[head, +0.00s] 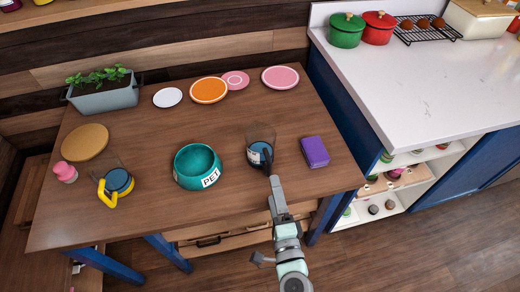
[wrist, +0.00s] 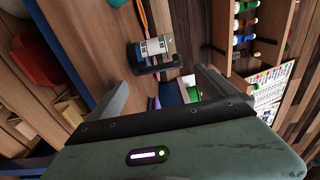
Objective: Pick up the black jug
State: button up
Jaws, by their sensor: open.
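The black jug (head: 258,155) stands upright on the wooden table, with clear upper walls, dark blue contents and a pale label. In the wrist view the jug (wrist: 152,52) shows ahead of my fingers, roughly between their lines, with a dark end and a white label. My gripper (head: 270,180) is at the near side of the jug in the head view and covers part of it. In the wrist view my gripper (wrist: 160,88) has its fingers wide apart with nothing held. I cannot tell whether a finger touches the jug.
A teal pet bowl (head: 198,167) stands left of the jug and a purple box (head: 315,151) right of it. A yellow-handled jug (head: 117,183) is farther left. Plates, including an orange one (head: 209,90), lie behind. A white counter (head: 400,85) borders the table's right side.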

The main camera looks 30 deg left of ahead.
aim_at(269, 171)
jog(key=x, duration=0.4)
jog(key=shift+w+a+f, duration=0.1)
jog(key=shift+w+a+f+b, duration=0.1)
jog(key=shift+w+a+b, duration=0.2)
jog(key=shift+w+a, duration=0.15)
jog(key=x, duration=0.4)
jog(key=shift+w+a, duration=0.1)
jog(key=shift+w, duration=0.15)
jog(key=shift+s, duration=0.1)
jog(key=shift+c, duration=0.4)
jog(key=c, duration=1.7)
jog(key=shift+r, duration=0.25)
jog(key=shift+r+p, duration=3.55)
jog(key=shift+r, duration=6.25)
